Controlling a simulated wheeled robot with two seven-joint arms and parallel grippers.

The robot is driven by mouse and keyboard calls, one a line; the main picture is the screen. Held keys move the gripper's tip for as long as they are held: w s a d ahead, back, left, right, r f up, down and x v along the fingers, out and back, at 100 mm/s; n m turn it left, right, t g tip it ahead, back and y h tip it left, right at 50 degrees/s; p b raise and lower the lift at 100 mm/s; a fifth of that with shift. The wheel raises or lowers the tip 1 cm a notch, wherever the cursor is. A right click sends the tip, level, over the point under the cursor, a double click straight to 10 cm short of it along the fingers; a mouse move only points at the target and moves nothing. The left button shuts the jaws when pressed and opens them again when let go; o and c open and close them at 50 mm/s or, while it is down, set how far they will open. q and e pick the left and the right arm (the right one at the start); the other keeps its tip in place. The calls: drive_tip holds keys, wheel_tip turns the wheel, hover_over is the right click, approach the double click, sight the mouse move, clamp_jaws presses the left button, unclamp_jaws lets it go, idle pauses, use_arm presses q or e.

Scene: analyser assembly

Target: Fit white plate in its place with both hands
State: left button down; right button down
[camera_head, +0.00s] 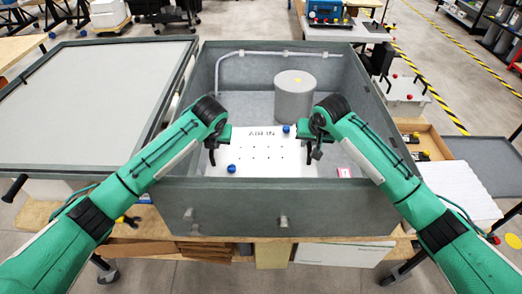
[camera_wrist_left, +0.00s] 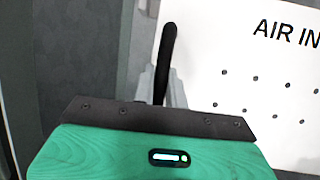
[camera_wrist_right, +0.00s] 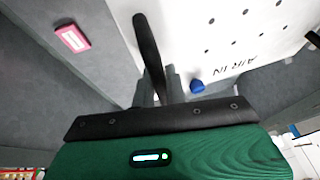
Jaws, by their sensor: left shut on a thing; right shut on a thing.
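The white plate (camera_head: 265,150) with "AIR IN" lettering and several small holes lies inside the open grey box (camera_head: 240,183), near its front wall. My left gripper (camera_head: 212,154) is shut on the plate's left edge; the plate also shows in the left wrist view (camera_wrist_left: 240,85). My right gripper (camera_head: 312,148) is shut on its right edge, as the right wrist view of the plate (camera_wrist_right: 225,35) shows. The fingers partly hide both edges. Whether the plate rests on the floor of the box, I cannot tell.
A blue knob (camera_head: 232,168) is at the plate's front left, another (camera_head: 286,128) at its back right. A grey cylinder (camera_head: 294,97) stands behind the plate, and a pale pipe (camera_head: 262,53) runs along the back wall. A pink-red label (camera_wrist_right: 72,38) is right of the plate.

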use_arm(q)
drive_tip(key=shift+r, duration=0.25)
use_arm(e)
drive_tip(key=shift+r, duration=0.25)
